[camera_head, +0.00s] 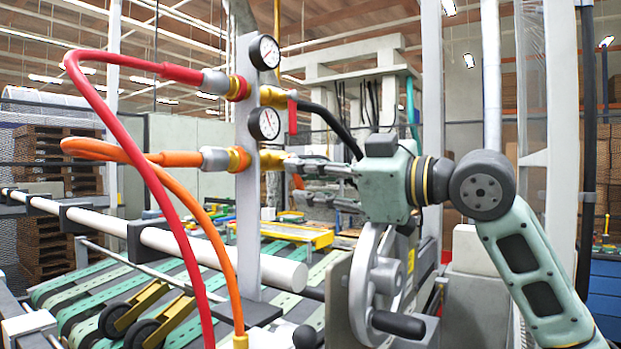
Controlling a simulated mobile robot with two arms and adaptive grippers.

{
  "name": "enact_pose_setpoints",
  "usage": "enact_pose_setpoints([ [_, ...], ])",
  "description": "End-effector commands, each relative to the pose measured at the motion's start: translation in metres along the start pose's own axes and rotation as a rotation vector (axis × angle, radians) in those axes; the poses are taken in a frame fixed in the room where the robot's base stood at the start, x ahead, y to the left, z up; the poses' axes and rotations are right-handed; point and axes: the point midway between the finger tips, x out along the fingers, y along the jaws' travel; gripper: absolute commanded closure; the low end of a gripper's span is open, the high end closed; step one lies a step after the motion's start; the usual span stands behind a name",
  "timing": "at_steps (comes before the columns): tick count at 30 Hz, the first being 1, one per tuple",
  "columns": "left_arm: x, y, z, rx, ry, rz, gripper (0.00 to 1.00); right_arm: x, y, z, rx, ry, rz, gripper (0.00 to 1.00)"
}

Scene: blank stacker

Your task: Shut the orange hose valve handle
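The orange hose (185,158) ends in a grey coupling at a brass valve (272,160) on the upright grey plate, below the red hose's valve. A small orange part, seemingly its handle (298,181), shows just right of the brass, partly hidden by my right gripper. My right gripper (300,168) reaches in from the right, its grey fingers pointing left at the valve's right end, close to the handle. I cannot tell whether the fingers touch it, or how far apart they are. My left gripper is not in view.
The red hose (135,150) and its valve with a red handle (292,117) sit just above. Two gauges (264,124) are mounted on the plate (247,210). A handwheel (372,290) stands below my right gripper. A white rail (190,245) crosses at left.

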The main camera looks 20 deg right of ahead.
Motion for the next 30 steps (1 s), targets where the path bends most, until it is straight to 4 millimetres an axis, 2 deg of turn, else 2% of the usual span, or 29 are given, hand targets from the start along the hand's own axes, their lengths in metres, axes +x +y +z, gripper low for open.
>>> enact_pose_setpoints([
  [11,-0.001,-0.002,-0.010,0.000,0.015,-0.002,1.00,0.000,-0.002,-0.001,0.025,0.001,-0.003,1.00],
  [22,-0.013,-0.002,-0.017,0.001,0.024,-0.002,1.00,0.000,-0.011,-0.004,0.376,0.001,-0.003,1.00],
  [30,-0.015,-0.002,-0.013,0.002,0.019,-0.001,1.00,0.000,-0.014,-0.003,0.474,-0.001,-0.001,1.00],
])
